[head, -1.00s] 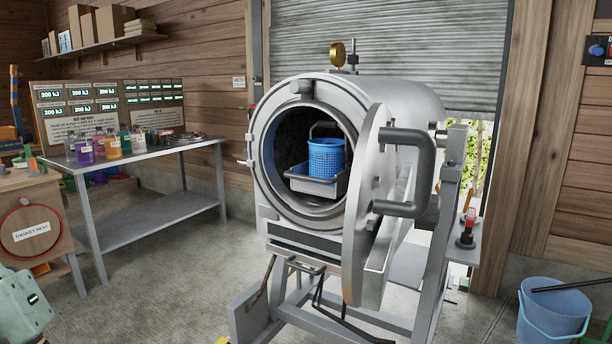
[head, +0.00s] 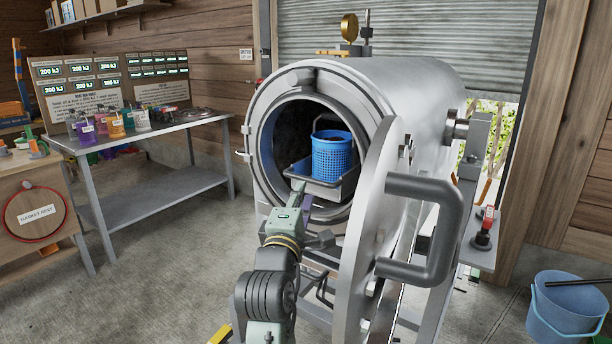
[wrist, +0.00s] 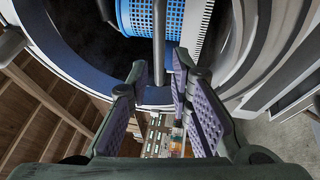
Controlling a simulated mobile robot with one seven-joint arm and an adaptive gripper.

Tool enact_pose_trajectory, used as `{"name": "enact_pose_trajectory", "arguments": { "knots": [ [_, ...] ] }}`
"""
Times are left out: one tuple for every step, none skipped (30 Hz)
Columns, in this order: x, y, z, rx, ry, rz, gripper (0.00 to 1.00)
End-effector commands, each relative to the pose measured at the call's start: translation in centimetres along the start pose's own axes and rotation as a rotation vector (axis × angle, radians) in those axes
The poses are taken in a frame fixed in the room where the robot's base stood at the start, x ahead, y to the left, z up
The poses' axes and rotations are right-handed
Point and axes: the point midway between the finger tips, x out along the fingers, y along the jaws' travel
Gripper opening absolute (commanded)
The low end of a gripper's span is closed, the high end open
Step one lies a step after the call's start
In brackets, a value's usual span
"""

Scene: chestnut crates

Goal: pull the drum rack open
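The drum rack (head: 335,189) is a grey tray inside the open round mouth of the steel drum (head: 420,95). A blue perforated basket (head: 332,158) stands upright on it. My gripper (head: 300,190) is at the drum mouth, at the rack's front left, and partly covers the rack. In the wrist view my gripper (wrist: 160,75) is open, its two padded fingers apart. A grey bar (wrist: 159,42) of the rack runs between the fingertips, with the blue basket (wrist: 185,22) behind it. I cannot tell whether either finger touches the bar.
The drum's thick round door (head: 375,235) stands swung open at the right, its large bent handle (head: 445,200) jutting outward. A steel bench (head: 150,140) with coloured bottles stands at the left. A blue bucket (head: 562,310) is on the floor at the right.

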Motion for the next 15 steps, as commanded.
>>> {"name": "enact_pose_trajectory", "arguments": {
  "knots": [
    [1.2, 0.3, 0.1, 0.0, -0.001, -0.001, 0.2],
    [1.8, 0.2, 0.1, 0.001, -0.001, -0.001, 0.2],
    [2.5, 0.3, 0.0, 0.001, 0.0, -0.001, 0.2],
    [3.1, 0.3, 0.0, 0.001, 0.0, -0.001, 0.2],
    [3.6, 0.3, 0.0, 0.0, 0.0, 0.0, 0.2],
    [4.2, 0.3, 0.0, 0.001, 0.0, 0.0, 0.2],
    [4.7, 0.2, 0.0, 0.001, 0.0, 0.0, 0.2],
    [5.0, 0.2, 0.0, 0.001, 0.0, 0.001, 0.2],
    [5.5, 0.2, 0.0, 0.001, 0.001, 0.0, 0.2],
    [5.8, 0.2, 0.0, 0.002, 0.001, 0.001, 0.2],
    [6.1, 0.2, 0.0, 0.002, 0.001, 0.001, 0.2],
    [6.4, 0.2, 0.0, 0.002, 0.001, 0.002, 0.2],
    [6.5, 0.2, 0.0, 0.002, 0.002, 0.002, 0.2],
    [6.6, 0.2, 0.0, 0.003, 0.002, 0.002, 0.2],
    [6.7, 0.1, -0.1, 0.003, 0.002, 0.002, 0.2]
  ]
}}
